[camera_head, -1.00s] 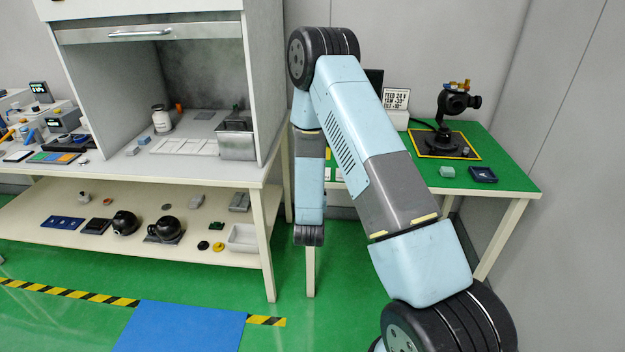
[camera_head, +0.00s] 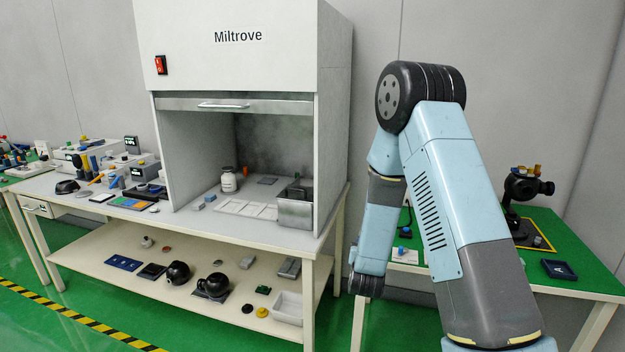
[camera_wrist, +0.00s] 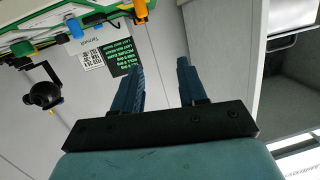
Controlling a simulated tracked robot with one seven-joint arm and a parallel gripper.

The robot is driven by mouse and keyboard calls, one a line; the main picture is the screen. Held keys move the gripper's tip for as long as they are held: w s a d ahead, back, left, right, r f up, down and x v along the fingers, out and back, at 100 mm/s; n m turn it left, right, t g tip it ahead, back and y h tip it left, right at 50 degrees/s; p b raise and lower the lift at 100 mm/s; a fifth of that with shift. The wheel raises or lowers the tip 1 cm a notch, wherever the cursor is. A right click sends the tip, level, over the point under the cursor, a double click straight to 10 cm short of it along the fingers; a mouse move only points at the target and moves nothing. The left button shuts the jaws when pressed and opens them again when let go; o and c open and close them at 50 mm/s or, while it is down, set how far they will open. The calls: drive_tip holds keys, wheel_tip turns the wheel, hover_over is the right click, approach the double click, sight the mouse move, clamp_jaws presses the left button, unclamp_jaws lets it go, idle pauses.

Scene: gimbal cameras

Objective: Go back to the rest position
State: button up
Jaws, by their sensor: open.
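My gripper (camera_wrist: 160,85) shows in the wrist view with its two dark blue fingers apart and nothing between them. Its fingers point toward a grey wall, with a dark screen of green text (camera_wrist: 122,57) behind the left finger. In the head view my light blue and grey arm is bent, with its raised joint at upper right and its forearm hanging down in front of the green-topped table (camera_head: 560,275). The gripper itself cannot be made out in the head view.
A fume cabinet (camera_head: 240,38) stands on a white bench (camera_head: 110,204) left of my arm. A lower shelf (camera_head: 110,285) holds several small items. A black gimbal camera (camera_head: 522,188) stands on the green table, also in the wrist view (camera_wrist: 42,95). Green floor is open at lower left.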

drive_tip(key=s+r+n+g+y, duration=0.1)
drive_tip(key=s+r+g, duration=0.15)
drive_tip(key=r, duration=0.45)
drive_tip(key=s+r+g+y, duration=0.1)
drive_tip(key=s+r, duration=0.3)
drive_tip(key=r, duration=0.3)
drive_tip(key=s+r+n+g+y, duration=0.1)
drive_tip(key=s+r+g+y, duration=0.1)
drive_tip(key=s+r, duration=0.3)
drive_tip(key=s+d+r+g, duration=0.1)
drive_tip(key=s+r, duration=0.2)
drive_tip(key=s, duration=0.6)
drive_tip(key=s+d+r+g, duration=0.2)
drive_tip(key=s+r, duration=0.1)
drive_tip(key=s, duration=0.6)
drive_tip(key=s+d+r+n+g+h, duration=0.1)
drive_tip(key=s+d+r, duration=0.1)
drive_tip(key=s, duration=0.7)
drive_tip(key=shift+r+g, duration=0.35)
drive_tip(key=shift+r, duration=0.5)
drive_tip(key=shift+d, duration=0.1)
